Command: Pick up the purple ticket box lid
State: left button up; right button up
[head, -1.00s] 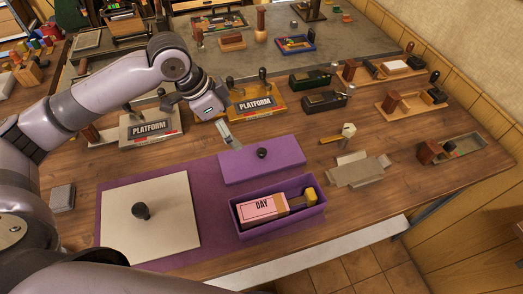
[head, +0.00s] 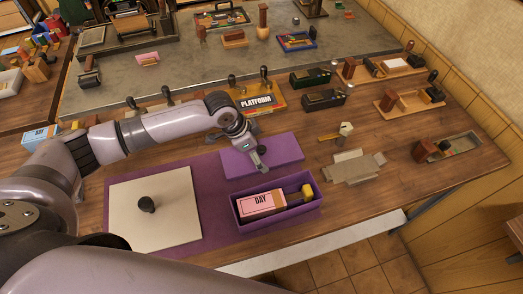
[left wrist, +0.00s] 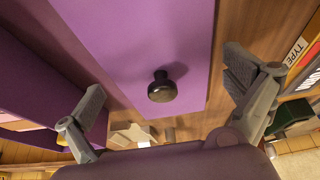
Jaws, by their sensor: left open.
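The purple ticket box lid (head: 286,147) lies flat on the table behind the open purple ticket box (head: 282,218). In the left wrist view the lid (left wrist: 150,30) fills the upper middle, with its dark round knob (left wrist: 162,87) between my fingers. My right gripper is not in view.
The box holds a pink DAY ticket block (head: 261,203) and a yellow-ended item. A grey metal piece (head: 353,166) lies right of the lid.

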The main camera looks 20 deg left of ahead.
pick_arm(q)
jog(key=shift+w+d+f, duration=0.1)
jog(key=shift+d+f, duration=0.05)
jog(key=shift+f, duration=0.25)
jog(key=c, duration=1)
